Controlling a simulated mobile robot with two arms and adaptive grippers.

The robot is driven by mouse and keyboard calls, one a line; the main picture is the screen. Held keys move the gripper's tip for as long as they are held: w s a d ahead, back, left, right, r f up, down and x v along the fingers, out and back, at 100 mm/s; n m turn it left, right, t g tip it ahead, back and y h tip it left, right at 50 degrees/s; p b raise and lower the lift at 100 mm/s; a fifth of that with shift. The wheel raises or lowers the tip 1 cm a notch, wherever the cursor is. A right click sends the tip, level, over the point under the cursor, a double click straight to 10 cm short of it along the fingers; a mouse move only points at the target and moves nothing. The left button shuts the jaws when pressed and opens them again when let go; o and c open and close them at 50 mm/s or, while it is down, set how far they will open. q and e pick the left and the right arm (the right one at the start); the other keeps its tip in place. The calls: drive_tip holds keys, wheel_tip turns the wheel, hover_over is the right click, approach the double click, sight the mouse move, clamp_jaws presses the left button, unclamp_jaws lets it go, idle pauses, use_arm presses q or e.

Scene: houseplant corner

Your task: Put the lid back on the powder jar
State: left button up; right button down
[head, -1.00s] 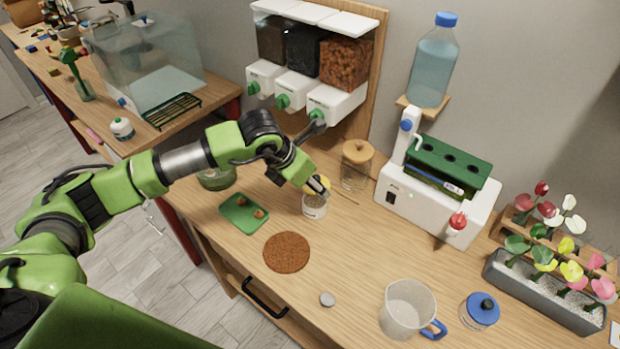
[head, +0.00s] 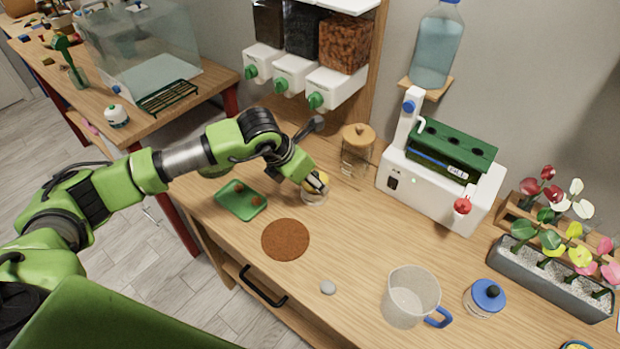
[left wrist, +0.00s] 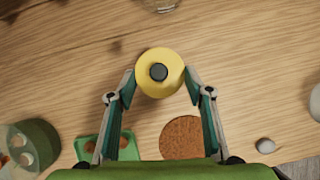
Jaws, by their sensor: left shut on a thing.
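The yellow lid (head: 319,180) with a dark knob is between the fingertips of my left gripper (head: 314,184), which is shut on it. In the left wrist view the round lid (left wrist: 160,73) is seen from above, with a finger of my left gripper (left wrist: 160,84) on each side. A small clear jar with a pale label (head: 313,197) stands upright on the table directly under the lid in the head view. The lid hides the jar in the wrist view. I cannot tell whether lid and rim touch. My right gripper is not in view.
A glass jar with a wooden lid (head: 357,152) stands close behind right. A green tray (head: 241,200) and brown round mat (head: 286,240) lie nearby. A grey stone (head: 328,287), clear pitcher (head: 409,298) and blue-lidded jar (head: 486,297) are further right. Dispensers (head: 333,88) hang behind.

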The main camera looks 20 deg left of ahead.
use_arm(q)
drive_tip(key=shift+b, duration=0.35)
idle(0.7)
drive_tip(key=shift+b, duration=0.35)
drive_tip(key=shift+f+b, duration=0.15)
drive_tip(key=shift+b, duration=0.3)
idle(0.6)
drive_tip(key=shift+b, duration=0.4)
idle(0.6)
idle(0.3)
drive_tip(key=o, duration=1.5)
